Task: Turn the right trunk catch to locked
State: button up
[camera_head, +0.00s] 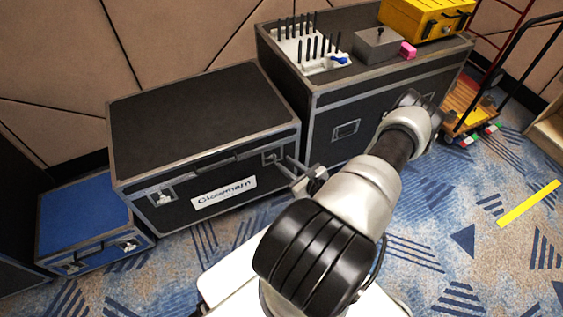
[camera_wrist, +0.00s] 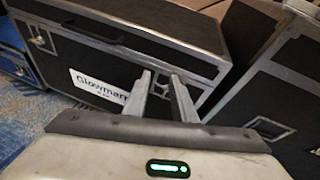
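The black trunk (camera_head: 203,120) has grey metal edges and a white name label (camera_head: 223,193) on its front. Its right catch (camera_head: 271,157) is a small metal latch near the right end of the front. The left catch (camera_head: 161,197) is near the left end. My gripper (camera_head: 283,165) reaches toward the right catch, with its fingertips close to it; I cannot tell whether they touch. In the wrist view the two fingers of my gripper (camera_wrist: 161,75) stand apart over the front's right part. They largely hide the right catch there, so its setting cannot be read.
A taller black case (camera_head: 345,131) stands close to the trunk's right, bearing a pen rack, a grey box and a yellow case (camera_head: 425,17). A low blue case (camera_head: 84,215) stands left. A hand cart (camera_head: 470,105) is at the right. Carpet is open in front.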

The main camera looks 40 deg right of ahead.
jog(key=s+f+m+g+h, duration=0.1)
jog(key=s+f+m+h, duration=0.2)
jog(key=f, duration=0.4)
jog(key=b, duration=0.6)
send_near(274, 158)
jog(key=x, duration=0.8)
jog(key=shift+d+f+m+y, duration=0.2)
jog(key=shift+f+m+y, duration=0.05)
jog(key=shift+m+y, duration=0.05)
grip_shut()
